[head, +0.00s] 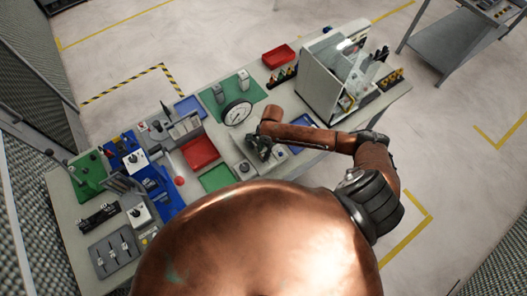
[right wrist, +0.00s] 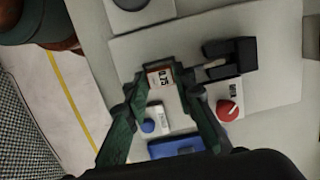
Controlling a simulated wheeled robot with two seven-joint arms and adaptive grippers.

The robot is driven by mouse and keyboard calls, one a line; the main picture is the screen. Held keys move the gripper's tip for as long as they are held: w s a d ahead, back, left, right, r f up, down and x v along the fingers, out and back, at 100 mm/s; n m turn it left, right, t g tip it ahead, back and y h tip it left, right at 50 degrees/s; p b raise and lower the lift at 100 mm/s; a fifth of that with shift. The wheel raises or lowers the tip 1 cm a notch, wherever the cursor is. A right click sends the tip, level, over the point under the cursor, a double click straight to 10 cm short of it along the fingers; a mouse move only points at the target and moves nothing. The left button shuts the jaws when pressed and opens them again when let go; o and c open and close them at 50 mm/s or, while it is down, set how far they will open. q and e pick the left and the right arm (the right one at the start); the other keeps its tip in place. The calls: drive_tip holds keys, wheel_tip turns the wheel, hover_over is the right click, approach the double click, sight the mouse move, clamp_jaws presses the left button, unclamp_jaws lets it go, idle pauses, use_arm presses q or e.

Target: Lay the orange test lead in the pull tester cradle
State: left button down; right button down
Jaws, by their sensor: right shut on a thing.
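My right gripper (head: 262,150) is low over the bench, just below a round white dial gauge (head: 236,112). In the right wrist view its two green fingers (right wrist: 162,78) are shut on a small piece with a pale tag marked with dark digits, which I take to be the orange test lead (right wrist: 160,77); its orange barely shows. A short tan tip shows to the right, at a black forked block (right wrist: 238,55), which looks like the pull tester cradle. I cannot tell whether the tip touches the block. My left gripper is not in view.
A red knob (right wrist: 227,111), a blue button (right wrist: 148,126) and a blue tray (right wrist: 176,146) lie near the fingers. The bench also holds a red tray (head: 198,152), a green tray (head: 217,178) and a clear-fronted cabinet (head: 335,70). Crowded tools fill the left end.

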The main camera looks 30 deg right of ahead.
drive_tip(key=shift+f, duration=0.65)
drive_tip(key=c, duration=1.5)
unclamp_jaws()
drive_tip(key=shift+c, duration=0.2)
wheel_tip(320, 180, up, 12)
drive_tip(key=d, duration=0.1)
drive_tip(key=shift+d, duration=0.4)
